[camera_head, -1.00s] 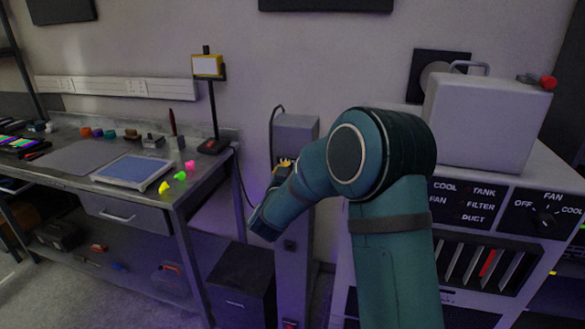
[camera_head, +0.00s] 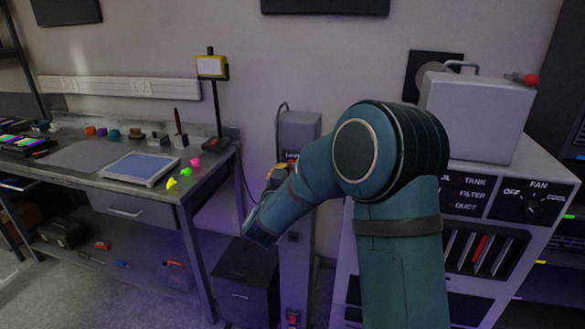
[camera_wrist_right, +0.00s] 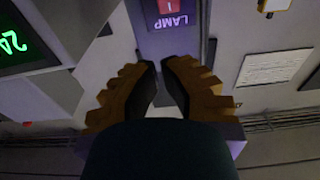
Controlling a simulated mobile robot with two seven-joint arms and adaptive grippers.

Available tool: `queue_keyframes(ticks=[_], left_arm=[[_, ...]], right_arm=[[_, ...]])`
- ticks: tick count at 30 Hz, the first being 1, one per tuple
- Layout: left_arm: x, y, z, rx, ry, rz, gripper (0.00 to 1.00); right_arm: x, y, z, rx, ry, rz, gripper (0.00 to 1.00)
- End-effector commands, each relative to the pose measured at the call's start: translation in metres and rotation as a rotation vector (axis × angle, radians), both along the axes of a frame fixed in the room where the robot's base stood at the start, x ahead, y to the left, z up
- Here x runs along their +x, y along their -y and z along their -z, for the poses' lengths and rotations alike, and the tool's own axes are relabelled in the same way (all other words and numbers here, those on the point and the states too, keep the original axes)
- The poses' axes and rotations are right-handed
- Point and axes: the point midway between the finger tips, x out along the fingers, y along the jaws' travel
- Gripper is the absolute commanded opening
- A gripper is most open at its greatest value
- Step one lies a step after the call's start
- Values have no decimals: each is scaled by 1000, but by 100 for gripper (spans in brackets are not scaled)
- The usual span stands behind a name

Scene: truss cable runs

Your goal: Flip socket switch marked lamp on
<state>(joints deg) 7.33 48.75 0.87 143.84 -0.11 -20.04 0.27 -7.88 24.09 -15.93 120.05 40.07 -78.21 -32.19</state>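The socket post (camera_head: 299,130) is a grey upright column right of the workbench in the head view, with part of a label at the top edge of my arm. In the right wrist view a red rocker switch (camera_wrist_right: 171,6) marked "I" sits above an upside-down LAMP label (camera_wrist_right: 170,21), partly cut by the top edge. My right gripper (camera_wrist_right: 159,64) points at the post below this label. Its fingertips are a small gap apart with nothing between them. In the head view its orange fingers (camera_head: 281,174) are mostly hidden by my wrist. My left gripper is out of view.
A workbench (camera_head: 75,184) with a tablet, small coloured parts and a yellow-framed lamp (camera_head: 212,67) stands left. A dark drawer cabinet (camera_head: 246,280) is beside the post's foot. A control cabinet (camera_head: 490,180) with knobs stands right. A white sheet (camera_wrist_right: 274,68) shows in the wrist view.

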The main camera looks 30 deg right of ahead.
Motion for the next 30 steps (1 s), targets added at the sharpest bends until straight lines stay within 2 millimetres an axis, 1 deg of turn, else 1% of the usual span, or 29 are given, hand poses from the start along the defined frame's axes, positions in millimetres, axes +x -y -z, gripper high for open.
queue_keyframes(ticks=[1, 3, 7, 10, 15, 30], left_arm=[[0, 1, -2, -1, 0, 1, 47], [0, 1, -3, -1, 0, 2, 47], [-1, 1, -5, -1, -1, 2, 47], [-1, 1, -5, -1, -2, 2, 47], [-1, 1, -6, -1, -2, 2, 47], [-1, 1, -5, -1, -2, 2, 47]], right_arm=[[-8, -9, -3, 1, -1, -2, 0], [-16, -19, -5, 1, -1, -2, 0], [-29, -34, -8, 0, -2, -2, 0], [-35, -41, -9, 1, -2, 0, 0], [-40, -46, -11, -1, -1, 1, 0], [-40, -46, -10, 0, -2, 1, 0]])
